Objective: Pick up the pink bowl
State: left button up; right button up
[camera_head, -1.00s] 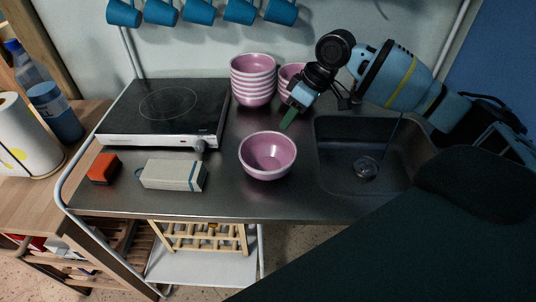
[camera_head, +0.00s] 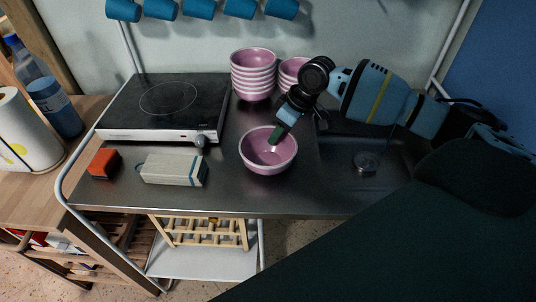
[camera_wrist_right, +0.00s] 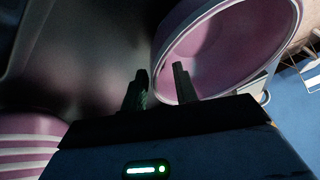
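A single pink bowl (camera_head: 268,165) stands upright on the metal counter, in front of the stacked bowls. My right gripper (camera_head: 277,132) is at the bowl's far right rim, with a green fingertip over the bowl's inside. In the right wrist view the bowl (camera_wrist_right: 225,50) fills the upper right. There my right gripper (camera_wrist_right: 160,85) is open, with one finger over the bowl's inside and the other outside its wall. The rim runs between the fingers; contact cannot be told. My left gripper is not in view.
A tall stack of pink bowls (camera_head: 253,75) and a second stack (camera_head: 293,72) stand behind. A black hob (camera_head: 165,100) is at the left, with a grey box (camera_head: 173,169) and an orange block (camera_head: 103,163) before it. The sink (camera_head: 350,185) lies right. Blue mugs (camera_head: 200,10) hang above.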

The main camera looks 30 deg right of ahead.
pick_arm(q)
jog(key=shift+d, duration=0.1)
pick_arm(e)
grip_shut()
jog(key=shift+r, duration=0.1)
dwell(0.3)
